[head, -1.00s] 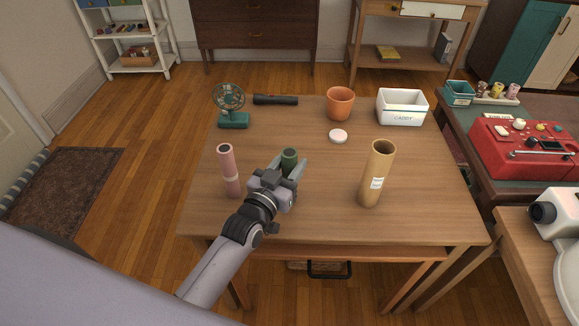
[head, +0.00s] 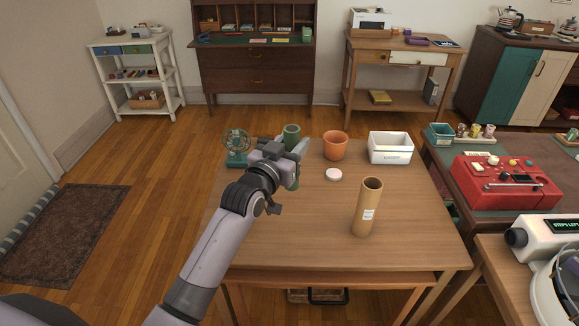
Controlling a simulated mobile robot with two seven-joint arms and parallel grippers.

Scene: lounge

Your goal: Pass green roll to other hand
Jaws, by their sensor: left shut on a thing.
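The green roll (head: 291,132) is upright in my left gripper (head: 298,151). The gripper is shut around it, with the roll's top end showing above the fingers and a little of it below. My left arm reaches in from the lower left, and the roll is over the far middle part of the wooden table (head: 310,240). My right gripper is not in view.
A tall brown tube (head: 366,212) stands at the right of the table. A terracotta pot (head: 335,146), white caddy (head: 390,147), pale round disc (head: 334,175) and green fan (head: 237,147) are farther back. The table's front middle is clear.

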